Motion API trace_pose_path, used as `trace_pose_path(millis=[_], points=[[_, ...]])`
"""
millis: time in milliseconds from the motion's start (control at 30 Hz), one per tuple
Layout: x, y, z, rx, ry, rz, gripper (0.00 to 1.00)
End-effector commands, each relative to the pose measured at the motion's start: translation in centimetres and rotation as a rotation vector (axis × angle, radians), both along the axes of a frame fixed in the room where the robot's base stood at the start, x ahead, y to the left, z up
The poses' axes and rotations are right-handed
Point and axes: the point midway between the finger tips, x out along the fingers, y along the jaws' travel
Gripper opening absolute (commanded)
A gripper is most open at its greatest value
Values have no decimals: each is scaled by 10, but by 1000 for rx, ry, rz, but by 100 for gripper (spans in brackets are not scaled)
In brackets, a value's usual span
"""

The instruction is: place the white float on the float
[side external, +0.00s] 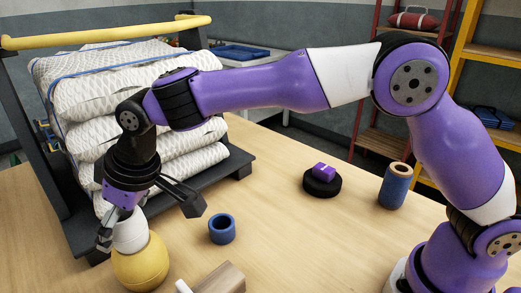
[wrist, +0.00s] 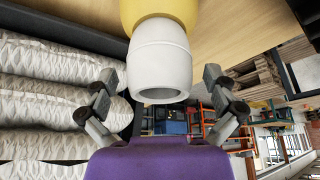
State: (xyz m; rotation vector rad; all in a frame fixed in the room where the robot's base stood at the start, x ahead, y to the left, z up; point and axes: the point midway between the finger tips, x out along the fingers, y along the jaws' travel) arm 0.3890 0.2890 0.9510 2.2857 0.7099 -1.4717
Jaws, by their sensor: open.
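The yellow float (side external: 140,264) stands on the wooden table at the front left. The white float (side external: 130,232) sits upright on top of it, and the two look in contact. In the wrist view the white float (wrist: 160,62) is a barrel shape with a hollow end facing me, and the yellow float (wrist: 158,11) shows beyond it. My gripper (side external: 148,221) is open above the white float, with its fingers spread to either side. In the wrist view both fingers of my gripper (wrist: 160,84) stand apart from the white float, with gaps on both sides.
Stacked white nets (side external: 150,95) on a dark rack (side external: 225,165) stand close behind my gripper. A blue ring (side external: 222,229), a wooden block (side external: 222,279), a black disc (side external: 322,184) with a purple piece (side external: 324,172), and a blue spool (side external: 395,187) are on the table.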

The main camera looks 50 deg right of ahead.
Motion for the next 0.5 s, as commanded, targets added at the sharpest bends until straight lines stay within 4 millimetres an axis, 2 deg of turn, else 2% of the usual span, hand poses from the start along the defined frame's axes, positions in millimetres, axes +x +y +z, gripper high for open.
trace_pose_path(millis=[500], points=[[-35, -23, 94, 2, -5, 2, 100]])
